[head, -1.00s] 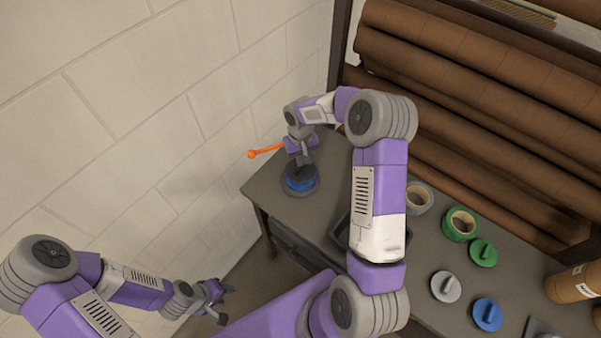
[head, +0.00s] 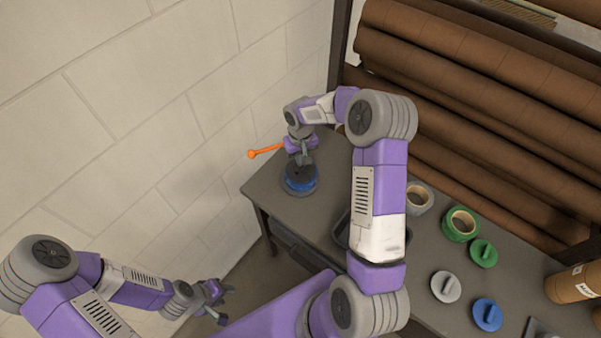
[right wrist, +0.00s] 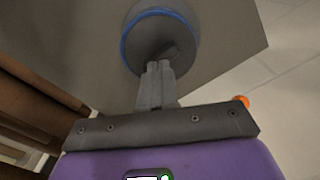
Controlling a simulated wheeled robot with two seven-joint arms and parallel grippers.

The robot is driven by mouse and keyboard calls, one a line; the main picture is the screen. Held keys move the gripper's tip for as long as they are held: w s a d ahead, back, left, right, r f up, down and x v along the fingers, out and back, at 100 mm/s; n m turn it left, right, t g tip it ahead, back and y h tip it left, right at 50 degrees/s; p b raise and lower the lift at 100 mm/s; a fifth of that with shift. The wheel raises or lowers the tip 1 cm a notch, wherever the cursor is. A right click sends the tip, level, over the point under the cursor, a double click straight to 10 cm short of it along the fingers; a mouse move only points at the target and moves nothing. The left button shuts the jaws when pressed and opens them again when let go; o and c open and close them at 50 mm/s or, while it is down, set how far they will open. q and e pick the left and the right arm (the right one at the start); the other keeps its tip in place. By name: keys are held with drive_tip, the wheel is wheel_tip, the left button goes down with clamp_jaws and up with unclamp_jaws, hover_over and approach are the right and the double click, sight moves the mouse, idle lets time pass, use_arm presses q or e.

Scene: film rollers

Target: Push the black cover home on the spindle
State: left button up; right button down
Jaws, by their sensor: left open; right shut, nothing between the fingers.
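The black cover (head: 297,172) sits on top of a blue roll (head: 301,187) at the left end of the bench. The spindle is hidden under it. My right gripper (head: 304,162) is shut and empty, pointing down at the cover's top. In the right wrist view the shut fingertips (right wrist: 158,66) overlap the edge of the dark cover (right wrist: 153,36), inside the blue rim (right wrist: 130,22). I cannot tell whether they touch it. My left gripper (head: 225,304) is open and empty, low at the left, away from the bench.
An orange-tipped lever (head: 265,151) sticks out left beside my right gripper. Green (head: 483,253), grey (head: 445,286) and blue (head: 487,314) covers lie on the bench at right, near a grey roll (head: 419,198) and a green roll (head: 460,224). Brown rolls (head: 480,70) fill the rack behind.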

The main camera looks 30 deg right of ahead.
drive_tip(key=shift+r, duration=0.1)
wheel_tip(320, 180, up, 8)
drive_tip(key=p, duration=0.5)
idle(0.4)
idle(0.5)
drive_tip(key=s+a+f+y+b, duration=0.1)
drive_tip(key=s+a+f, duration=0.2)
drive_tip(key=a+f, duration=0.1)
drive_tip(key=s+a+f+y+b, duration=0.1)
drive_tip(key=s+a+f+b, duration=0.1)
drive_tip(key=a+f, duration=0.3)
drive_tip(key=s+a+f+y+b, duration=0.1)
drive_tip(key=s+a+f, duration=0.2)
drive_tip(key=f, duration=0.5)
drive_tip(key=shift+s+a+f+y+b, duration=0.15)
drive_tip(key=shift+s+a+y+b, duration=0.2)
drive_tip(key=shift+a, duration=0.5)
drive_tip(key=s+a+f+b, duration=0.2)
drive_tip(key=s+a+f, duration=0.1)
drive_tip(key=s, duration=0.4)
drive_tip(key=s+a+f+m+b, duration=0.1)
drive_tip(key=s+a+f+b, duration=0.1)
drive_tip(key=s+f, duration=0.3)
drive_tip(key=shift+s+a+f+t, duration=0.35)
drive_tip(key=shift+s+a, duration=0.3)
drive_tip(key=shift+s, duration=0.25)
